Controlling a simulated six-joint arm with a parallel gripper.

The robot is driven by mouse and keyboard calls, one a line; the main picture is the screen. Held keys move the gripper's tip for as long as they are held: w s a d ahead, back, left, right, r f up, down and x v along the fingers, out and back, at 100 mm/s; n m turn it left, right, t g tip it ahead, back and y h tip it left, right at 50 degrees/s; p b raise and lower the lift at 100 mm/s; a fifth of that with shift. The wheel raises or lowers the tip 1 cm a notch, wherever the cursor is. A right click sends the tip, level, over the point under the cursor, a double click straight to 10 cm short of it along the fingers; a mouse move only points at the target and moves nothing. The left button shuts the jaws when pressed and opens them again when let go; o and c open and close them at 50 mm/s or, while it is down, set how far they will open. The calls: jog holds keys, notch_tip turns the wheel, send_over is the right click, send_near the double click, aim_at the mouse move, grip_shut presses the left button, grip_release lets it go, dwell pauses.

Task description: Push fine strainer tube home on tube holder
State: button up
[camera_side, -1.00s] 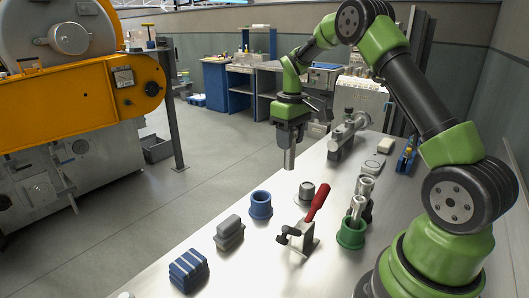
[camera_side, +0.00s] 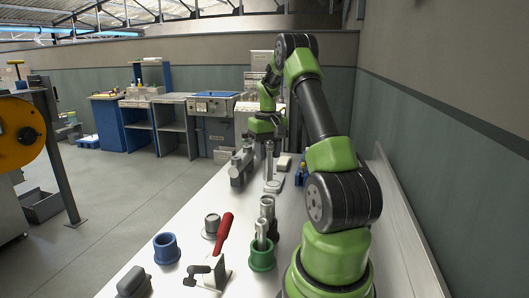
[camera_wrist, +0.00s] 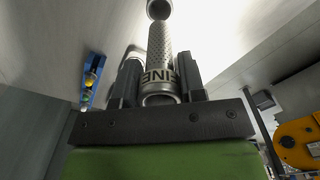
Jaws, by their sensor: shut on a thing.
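My gripper (camera_side: 268,140) is shut on the fine strainer tube (camera_side: 269,162), a grey metal tube that hangs upright over the back of the bench. In the wrist view the tube (camera_wrist: 160,48) is perforated, carries dark lettering that reads as "FINE", and sits between the two dark fingers of my gripper (camera_wrist: 158,78). Beyond its far end is a metal ring (camera_wrist: 159,9) with a dark opening, cut by the picture edge. I cannot tell whether this ring is the tube holder. In the side view a low grey disc (camera_side: 274,185) lies at the tube's lower end; contact is unclear.
A grey metal fixture (camera_side: 240,167) stands left of the tube. A blue object with yellow parts (camera_side: 301,173) is to the right. Nearer are a green cup with tubes (camera_side: 262,256), a red-handled clamp (camera_side: 222,240), a blue cup (camera_side: 167,247) and a grey round part (camera_side: 212,225).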

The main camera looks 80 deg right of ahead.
aim_at(268, 167)
jog(key=shift+f, duration=2.45)
jog(key=shift+f, duration=2.95)
jog(key=o, duration=1.1)
